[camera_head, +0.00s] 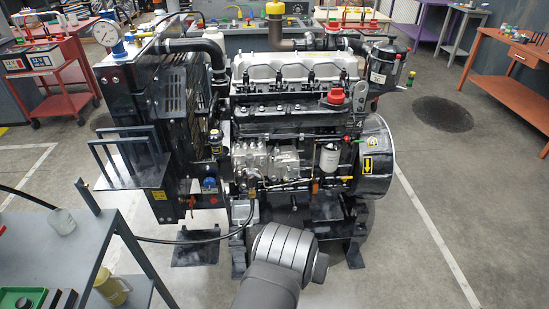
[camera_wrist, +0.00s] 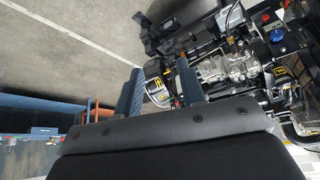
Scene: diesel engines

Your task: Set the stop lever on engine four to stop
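A black and silver diesel engine (camera_head: 285,112) stands in the middle of the head view. Its silver pump housing (camera_head: 272,163) and white filter (camera_head: 329,158) are on the near side. The engine (camera_wrist: 222,68) also shows, turned, at the upper right of the wrist view. I cannot make out for sure which small part is the stop lever or how it is set. My gripper (camera_wrist: 160,68) is open, its two blue-grey fingers apart with nothing seen held between them. The fingers appear over the engine's near side; contact cannot be judged. My arm hides the gripper in the head view.
A black radiator (camera_head: 175,105) stands left of the engine. A grey shelf cart (camera_head: 60,250) is at the lower left. A red cart (camera_head: 62,103) holds a battery charger. An orange bench (camera_head: 500,55) is at the right. Floor right of the engine is clear.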

